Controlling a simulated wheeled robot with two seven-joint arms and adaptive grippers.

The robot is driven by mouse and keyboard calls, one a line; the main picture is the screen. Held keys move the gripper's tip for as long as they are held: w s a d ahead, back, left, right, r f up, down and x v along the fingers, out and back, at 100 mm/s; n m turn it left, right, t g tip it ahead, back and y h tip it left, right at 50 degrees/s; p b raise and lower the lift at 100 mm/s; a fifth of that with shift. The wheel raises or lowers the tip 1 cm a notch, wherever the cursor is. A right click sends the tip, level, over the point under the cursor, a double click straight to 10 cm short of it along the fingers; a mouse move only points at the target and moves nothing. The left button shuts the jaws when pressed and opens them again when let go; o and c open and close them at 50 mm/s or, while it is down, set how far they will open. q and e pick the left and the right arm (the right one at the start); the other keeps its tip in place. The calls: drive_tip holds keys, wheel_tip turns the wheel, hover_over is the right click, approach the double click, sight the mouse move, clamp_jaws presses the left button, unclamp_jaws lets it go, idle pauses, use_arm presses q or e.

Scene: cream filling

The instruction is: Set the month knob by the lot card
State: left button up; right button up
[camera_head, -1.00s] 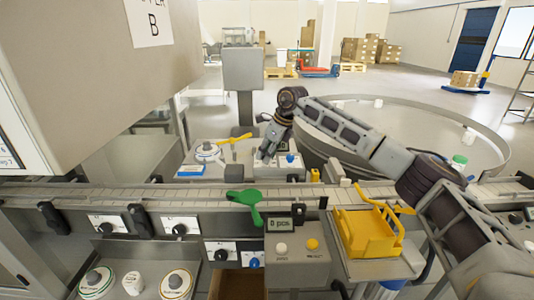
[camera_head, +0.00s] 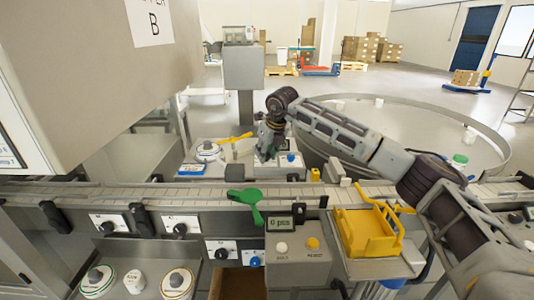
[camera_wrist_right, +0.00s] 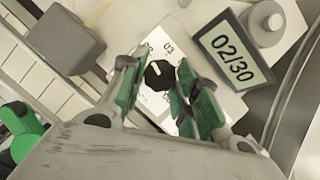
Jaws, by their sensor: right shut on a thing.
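The black month knob (camera_wrist_right: 158,75) sits on a white dial plate (camera_wrist_right: 170,45) in the right wrist view, with "03" printed near its top. In the head view my right gripper (camera_head: 267,151) is over the small panel behind the conveyor and hides the knob. The knob's exact pointer direction is hard to read. I cannot pick out a lot card for certain. My left gripper is not in view.
The conveyor (camera_head: 150,192) crosses in front of the panel. A green lever (camera_head: 247,202) and a yellow tray (camera_head: 367,233) are nearer. A large round table (camera_head: 410,125) is behind my right arm.

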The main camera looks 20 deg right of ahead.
drive_tip(key=shift+m, duration=0.4)
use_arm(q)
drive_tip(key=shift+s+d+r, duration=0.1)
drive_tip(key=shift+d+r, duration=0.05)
use_arm(e)
drive_tip(key=shift+h, duration=0.3)
drive_tip(key=shift+m, duration=0.4)
drive_tip(key=o, duration=1)
drive_tip(key=shift+v, duration=0.9)
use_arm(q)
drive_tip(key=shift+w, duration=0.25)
use_arm(e)
drive_tip(key=v, duration=1)
drive_tip(key=shift+s+a+r, duration=0.1)
drive_tip(key=shift+r, duration=0.05)
